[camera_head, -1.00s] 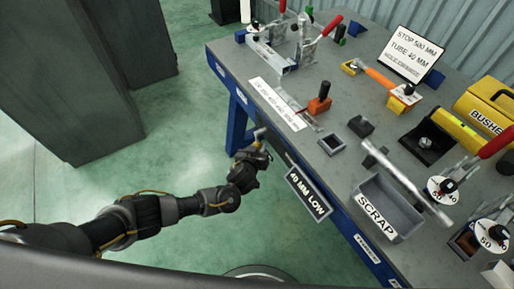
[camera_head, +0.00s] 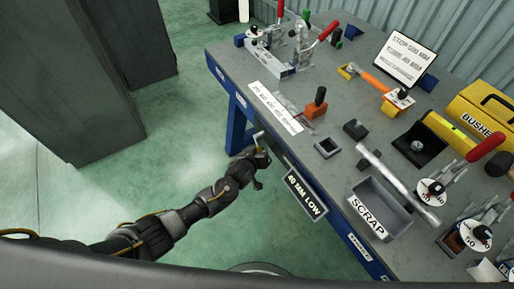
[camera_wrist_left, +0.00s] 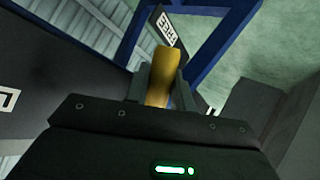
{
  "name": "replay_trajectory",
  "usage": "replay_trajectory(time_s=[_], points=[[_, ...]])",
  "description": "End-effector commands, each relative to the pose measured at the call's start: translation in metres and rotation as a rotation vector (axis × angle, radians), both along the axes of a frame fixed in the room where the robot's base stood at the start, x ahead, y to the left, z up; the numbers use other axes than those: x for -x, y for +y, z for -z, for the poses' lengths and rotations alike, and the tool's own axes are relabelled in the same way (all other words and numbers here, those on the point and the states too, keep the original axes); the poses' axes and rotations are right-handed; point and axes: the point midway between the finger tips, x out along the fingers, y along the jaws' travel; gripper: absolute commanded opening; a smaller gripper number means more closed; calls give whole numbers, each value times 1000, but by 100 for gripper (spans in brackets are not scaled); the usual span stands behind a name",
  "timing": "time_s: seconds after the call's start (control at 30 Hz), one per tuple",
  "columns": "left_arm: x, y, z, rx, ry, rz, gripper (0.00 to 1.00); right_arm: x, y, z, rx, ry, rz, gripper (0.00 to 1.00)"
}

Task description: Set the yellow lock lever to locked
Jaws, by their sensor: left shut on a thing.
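My left gripper (camera_head: 259,147) is at the front edge of the workbench, left of the "40 MM LOW" sign. In the left wrist view, the fingers of my left gripper (camera_wrist_left: 160,88) are shut on a yellow lever (camera_wrist_left: 160,70), one finger on each side of it. The lever's lower end is hidden behind the gripper body. In the head view the lever is too small and covered to tell its angle or what it is mounted on. My right gripper is not in view.
The "40 MM LOW" sign (camera_head: 307,194) hangs on the bench front, close to the right of my gripper. The workbench (camera_head: 290,150) carries a scrap bin (camera_head: 378,210), clamps and a yellow "BUSHE..." box (camera_head: 480,110).

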Motion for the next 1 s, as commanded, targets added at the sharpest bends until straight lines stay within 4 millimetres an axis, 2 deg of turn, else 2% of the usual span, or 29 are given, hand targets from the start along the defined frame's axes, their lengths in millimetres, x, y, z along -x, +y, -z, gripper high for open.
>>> replay_trajectory(time_s=[0.03,0.1,0.47,0.5,0.63,1.0], points=[[2,-3,-6,18,21,2,0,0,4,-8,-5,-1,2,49],[4,-4,-5,35,45,3,0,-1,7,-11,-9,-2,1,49],[5,-4,-2,46,59,4,0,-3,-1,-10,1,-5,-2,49],[5,-4,-2,45,59,4,28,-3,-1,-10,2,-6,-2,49],[4,-4,-2,44,58,3,45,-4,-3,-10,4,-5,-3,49],[4,-3,-6,44,57,2,45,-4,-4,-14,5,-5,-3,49]])
